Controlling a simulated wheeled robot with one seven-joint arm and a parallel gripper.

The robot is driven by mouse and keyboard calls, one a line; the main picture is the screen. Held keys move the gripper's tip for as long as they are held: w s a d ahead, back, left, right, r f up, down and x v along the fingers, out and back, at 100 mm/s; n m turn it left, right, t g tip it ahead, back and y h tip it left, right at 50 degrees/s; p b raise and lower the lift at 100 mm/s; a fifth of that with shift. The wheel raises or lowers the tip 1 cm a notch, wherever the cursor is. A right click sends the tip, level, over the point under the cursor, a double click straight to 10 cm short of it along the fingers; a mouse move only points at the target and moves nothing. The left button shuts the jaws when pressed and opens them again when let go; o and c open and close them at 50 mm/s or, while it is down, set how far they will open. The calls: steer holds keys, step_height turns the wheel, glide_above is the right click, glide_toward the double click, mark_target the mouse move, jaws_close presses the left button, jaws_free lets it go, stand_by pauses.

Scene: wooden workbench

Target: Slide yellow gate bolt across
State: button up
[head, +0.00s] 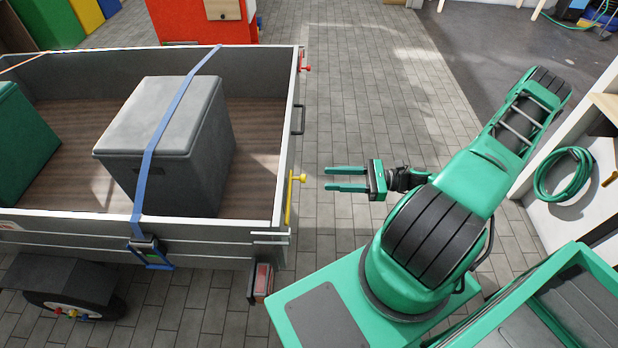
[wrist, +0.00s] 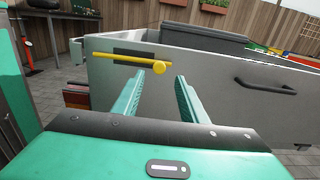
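The yellow gate bolt (head: 290,199) is on the end gate of a grey trailer, near the gate's near corner. In the wrist view the bolt (wrist: 130,61) is a horizontal yellow rod with a round knob at its right end, on a dark plate. My gripper (head: 328,179) is open and empty, to the right of the gate and apart from the bolt. In the wrist view its two green fingers (wrist: 160,84) point at the gate, with the knob seen between and just above the fingertips.
A red bolt (head: 305,67) is at the gate's far corner. A black handle (head: 298,119) sits mid-gate and also shows in the wrist view (wrist: 265,87). The trailer holds a strapped grey box (head: 175,150) and a green box (head: 22,140). The paved floor right of the gate is clear.

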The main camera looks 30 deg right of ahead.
steer(key=x, duration=0.7)
steer(key=shift+w+a, duration=0.15)
steer(key=shift+a, duration=0.15)
